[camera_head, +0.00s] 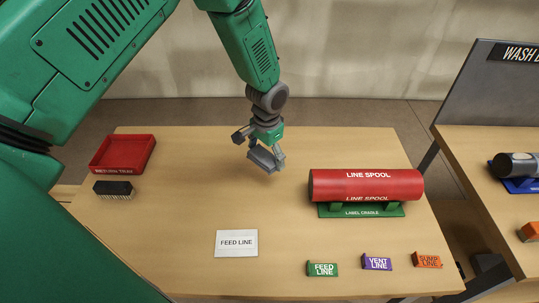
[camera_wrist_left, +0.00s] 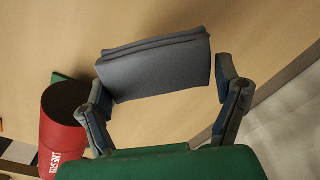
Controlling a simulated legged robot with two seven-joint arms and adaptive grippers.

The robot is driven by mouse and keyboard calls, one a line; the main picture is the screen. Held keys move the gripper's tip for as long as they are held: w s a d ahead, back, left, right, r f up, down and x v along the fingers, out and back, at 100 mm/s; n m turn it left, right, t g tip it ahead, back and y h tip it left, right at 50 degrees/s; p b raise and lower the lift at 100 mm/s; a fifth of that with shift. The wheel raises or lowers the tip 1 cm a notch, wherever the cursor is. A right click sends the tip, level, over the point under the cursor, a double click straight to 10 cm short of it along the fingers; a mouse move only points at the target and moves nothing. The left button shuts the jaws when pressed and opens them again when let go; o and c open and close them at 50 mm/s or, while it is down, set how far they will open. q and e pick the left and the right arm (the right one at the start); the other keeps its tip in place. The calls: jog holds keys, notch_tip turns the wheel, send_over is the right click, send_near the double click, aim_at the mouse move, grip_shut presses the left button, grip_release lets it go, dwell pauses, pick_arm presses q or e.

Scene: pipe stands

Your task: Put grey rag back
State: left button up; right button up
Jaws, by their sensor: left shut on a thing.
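The grey rag (camera_wrist_left: 155,68) is a folded cloth held between the two fingers of my left gripper (camera_wrist_left: 165,88) in the left wrist view. In the head view the rag (camera_head: 266,158) shows at the tip of my left gripper (camera_head: 262,148), above the table's middle back. My left gripper is shut on it. The rag seems to be clear of the table, though the exact height is hard to tell. My right gripper is in neither view.
A black brush (camera_head: 114,189) lies in front of the red tray. A red line spool (camera_head: 366,185) rests on a green label cradle (camera_head: 361,210) at right. A FEED LINE card (camera_head: 236,243) and several coloured label blocks (camera_head: 377,262) lie near the front. A second table stands right.

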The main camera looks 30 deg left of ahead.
aim_at(266, 180)
pick_arm(q)
jog(key=shift+s+f+b, duration=0.1)
jog(key=shift+f+b, duration=0.45)
jog(key=shift+f, duration=0.3)
notch_tip(266, 180, down, 8)
jog(key=b, duration=0.5)
jog(key=shift+r, duration=0.25)
jog(key=shift+f, duration=0.1)
jog(key=o, duration=1.1)
jog(key=shift+o, duration=0.2)
jog(key=shift+o, duration=1.3)
jog(key=shift+d+r, duration=0.2)
jog(key=shift+r, duration=3.6)
